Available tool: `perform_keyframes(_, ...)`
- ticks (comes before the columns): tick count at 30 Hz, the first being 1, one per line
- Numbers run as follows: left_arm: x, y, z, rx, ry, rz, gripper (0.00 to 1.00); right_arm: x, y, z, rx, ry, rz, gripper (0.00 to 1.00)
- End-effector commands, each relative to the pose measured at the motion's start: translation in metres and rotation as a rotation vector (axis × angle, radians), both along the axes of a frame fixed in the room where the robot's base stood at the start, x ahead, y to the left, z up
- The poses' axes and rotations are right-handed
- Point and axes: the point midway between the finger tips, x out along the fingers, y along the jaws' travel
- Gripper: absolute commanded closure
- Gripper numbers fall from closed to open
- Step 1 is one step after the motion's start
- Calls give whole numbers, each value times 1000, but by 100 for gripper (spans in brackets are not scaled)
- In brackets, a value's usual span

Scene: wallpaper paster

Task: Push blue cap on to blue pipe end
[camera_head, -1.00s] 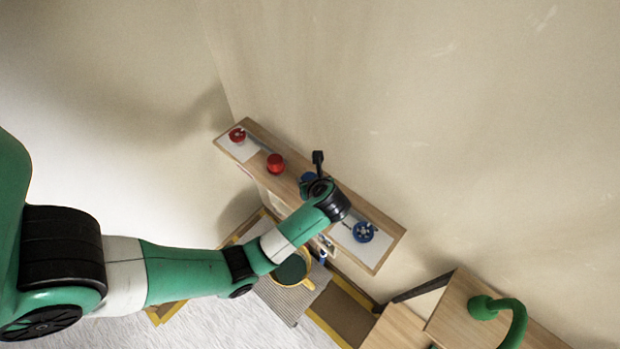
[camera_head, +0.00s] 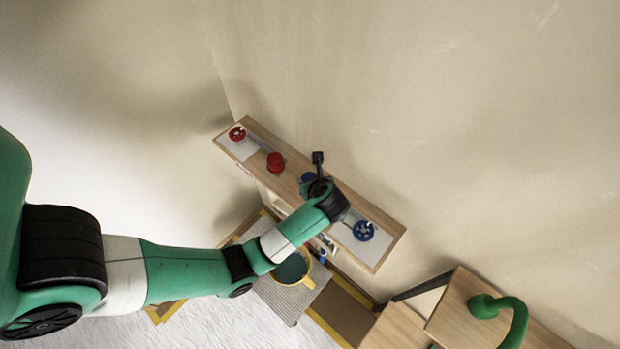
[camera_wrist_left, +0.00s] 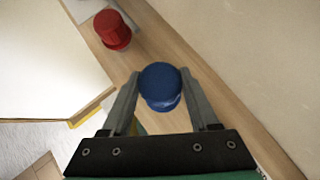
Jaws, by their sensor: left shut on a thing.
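The blue cap (camera_wrist_left: 160,86) is a round, smooth plug between the two fingers of my left gripper (camera_wrist_left: 160,90) in the left wrist view. The fingers are shut on it from both sides. In the head view my left gripper (camera_head: 309,181) is over the middle of a narrow wooden shelf, and the blue cap (camera_head: 307,177) is partly hidden behind it. A blue wheel (camera_head: 363,231) sits on a white plate at the shelf's right end, with a grey pipe running from it toward the gripper. The blue pipe end itself is hidden, so I cannot tell whether the cap touches it.
A red cap (camera_head: 275,162) stands left of my gripper on the wooden shelf (camera_head: 387,248), with a red wheel (camera_head: 237,133) on a white plate at the left end. The wall is close behind. A yellow-rimmed bucket (camera_head: 293,270) is below in front. A wooden box (camera_head: 462,311) is at lower right.

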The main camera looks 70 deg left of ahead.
Motion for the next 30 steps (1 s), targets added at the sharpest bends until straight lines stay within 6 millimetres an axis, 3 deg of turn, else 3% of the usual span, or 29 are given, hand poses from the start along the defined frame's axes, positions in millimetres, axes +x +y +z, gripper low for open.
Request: perform_keyframes(30, 0, 0, -27, 0, 0, 0, 93, 0, 0, -19, 0, 0, 0, 42)
